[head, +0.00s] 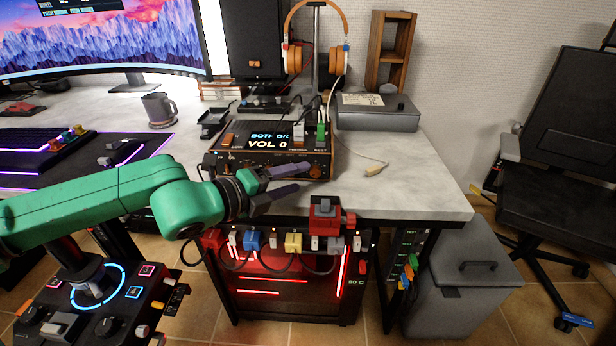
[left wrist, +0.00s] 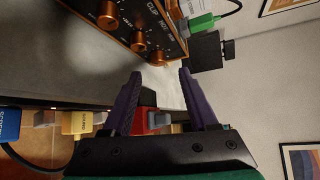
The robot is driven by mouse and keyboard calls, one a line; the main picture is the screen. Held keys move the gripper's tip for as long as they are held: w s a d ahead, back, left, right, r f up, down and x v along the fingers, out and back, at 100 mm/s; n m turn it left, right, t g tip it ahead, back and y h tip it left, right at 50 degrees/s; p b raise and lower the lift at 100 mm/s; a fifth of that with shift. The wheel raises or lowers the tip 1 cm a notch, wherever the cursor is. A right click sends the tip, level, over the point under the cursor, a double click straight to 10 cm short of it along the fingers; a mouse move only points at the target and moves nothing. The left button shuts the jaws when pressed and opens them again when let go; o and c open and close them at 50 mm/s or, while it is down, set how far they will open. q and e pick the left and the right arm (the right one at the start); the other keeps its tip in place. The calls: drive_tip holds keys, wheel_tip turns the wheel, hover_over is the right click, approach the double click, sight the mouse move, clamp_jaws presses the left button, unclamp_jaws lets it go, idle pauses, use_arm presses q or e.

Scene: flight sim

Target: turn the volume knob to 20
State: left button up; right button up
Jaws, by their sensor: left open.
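The black audio box (head: 232,155) stands on the desk, its screen (head: 268,140) reading "BOTH ON" and "VOL 0". An orange knob (head: 317,170) shows at the right end of its front. In the left wrist view, several copper knobs line the box's front panel, including a large one (left wrist: 108,14) and a smaller one (left wrist: 158,58). I cannot tell which is the volume knob. My left gripper (head: 304,178) is open and empty, its purple fingers in front of the panel; in the left wrist view they (left wrist: 161,74) point toward the smaller knob, apart from it. My right gripper is not in view.
A mug (head: 159,109) and grey case (head: 378,117) stand nearby. The desk's right side is mostly clear.

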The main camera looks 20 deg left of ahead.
sight(315, 174)
use_arm(q)
drive_tip(key=shift+x, duration=0.9)
drive_tip(key=shift+p+x, duration=0.3)
drive_tip(key=shift+x, duration=1.1)
drive_tip(key=shift+f, duration=0.1)
clamp_jaws()
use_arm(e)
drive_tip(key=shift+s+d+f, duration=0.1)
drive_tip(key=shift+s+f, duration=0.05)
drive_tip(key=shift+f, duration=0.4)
